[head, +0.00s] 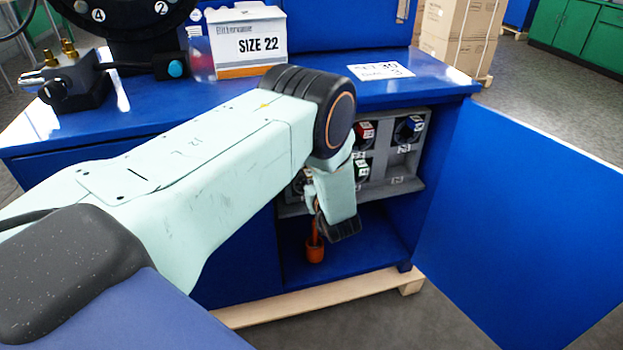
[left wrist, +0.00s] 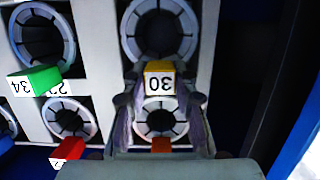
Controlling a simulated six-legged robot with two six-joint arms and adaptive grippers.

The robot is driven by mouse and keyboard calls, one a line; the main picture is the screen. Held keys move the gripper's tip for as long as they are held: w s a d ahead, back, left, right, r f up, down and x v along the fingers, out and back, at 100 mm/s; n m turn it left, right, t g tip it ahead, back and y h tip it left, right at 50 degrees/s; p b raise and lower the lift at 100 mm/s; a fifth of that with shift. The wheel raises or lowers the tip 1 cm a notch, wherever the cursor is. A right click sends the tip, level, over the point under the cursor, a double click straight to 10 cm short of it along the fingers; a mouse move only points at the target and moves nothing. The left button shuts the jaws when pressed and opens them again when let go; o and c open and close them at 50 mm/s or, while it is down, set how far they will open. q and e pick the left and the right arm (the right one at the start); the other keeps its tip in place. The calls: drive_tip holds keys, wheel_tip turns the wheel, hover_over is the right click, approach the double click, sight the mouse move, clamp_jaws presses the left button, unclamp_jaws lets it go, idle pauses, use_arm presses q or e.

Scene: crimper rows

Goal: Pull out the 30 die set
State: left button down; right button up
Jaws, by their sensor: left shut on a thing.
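The 30 die set shows in the left wrist view as a yellow block marked 30 (left wrist: 160,80), with a dark segmented ring (left wrist: 158,28) above it in the picture. My left gripper (left wrist: 161,92) has a fingertip on each side of the yellow block and is shut on it. The die set appears to be still at the rack (head: 397,187); I cannot tell how far out it is. In the head view my left gripper (head: 336,222) reaches down in front of the rack and hides the 30 die set. My right gripper is out of view.
Neighbouring die sets have green (left wrist: 34,80) and red (left wrist: 67,152) blocks. An orange object (head: 315,248) is below my gripper in the blue cabinet. The open blue door (head: 540,220) bounds the right side. A SIZE 22 box (head: 247,43) stands on top.

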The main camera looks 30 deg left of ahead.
use_arm(q)
drive_tip(key=shift+w+r, duration=0.15)
drive_tip(key=shift+r, duration=0.05)
drive_tip(key=s+d+p, duration=0.2)
drive_tip(key=s+d, duration=0.2)
drive_tip(key=shift+d+f+p, duration=0.15)
drive_tip(key=shift+d+p, duration=0.15)
drive_tip(key=shift+p, duration=0.05)
idle(1.0)
drive_tip(key=shift+d, duration=0.1)
drive_tip(key=shift+s+d+p, duration=0.65)
drive_tip(key=shift+s+d, duration=0.4)
drive_tip(key=shift+d, duration=0.1)
